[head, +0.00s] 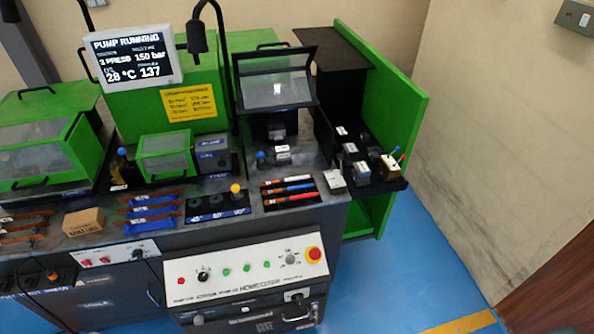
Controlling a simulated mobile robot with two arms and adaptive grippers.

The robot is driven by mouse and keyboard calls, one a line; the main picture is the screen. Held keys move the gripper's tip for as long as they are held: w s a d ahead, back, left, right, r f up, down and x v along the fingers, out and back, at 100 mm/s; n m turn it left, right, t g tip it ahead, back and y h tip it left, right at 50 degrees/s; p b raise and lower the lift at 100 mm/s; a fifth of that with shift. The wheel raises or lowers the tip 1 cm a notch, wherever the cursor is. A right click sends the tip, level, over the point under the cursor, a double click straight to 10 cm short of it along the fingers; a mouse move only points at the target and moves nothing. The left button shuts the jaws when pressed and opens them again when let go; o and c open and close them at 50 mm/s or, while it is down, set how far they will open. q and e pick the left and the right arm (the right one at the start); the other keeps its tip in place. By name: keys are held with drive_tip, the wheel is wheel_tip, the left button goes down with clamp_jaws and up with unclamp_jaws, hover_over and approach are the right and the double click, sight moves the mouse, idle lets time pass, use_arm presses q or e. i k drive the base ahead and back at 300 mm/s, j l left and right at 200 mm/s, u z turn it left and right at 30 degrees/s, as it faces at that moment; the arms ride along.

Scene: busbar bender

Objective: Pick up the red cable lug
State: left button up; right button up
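The red cable lug (301,197) appears to be the front one of three lugs lying side by side in a small dark tray (266,207) on the bench, right of centre in the head view. It has a copper-coloured end at the left and a red sleeve at the right. A blue-sleeved lug (299,188) lies just behind it, and a dark-sleeved lug (296,179) with a pale part lies at the back. Neither of my grippers is in view.
A yellow-knobbed lever (235,189) stands left of the tray, and a small pale block (334,178) sits to its right. Behind are a raised clear guard (277,93) and a blue-knobbed lever (261,156). A control panel (243,269) with a red stop button (313,254) is below.

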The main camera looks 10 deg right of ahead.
sight(266, 202)
drive_tip(key=i+l, duration=0.75)
drive_tip(key=i+u, duration=0.05)
drive_tip(key=i, duration=0.05)
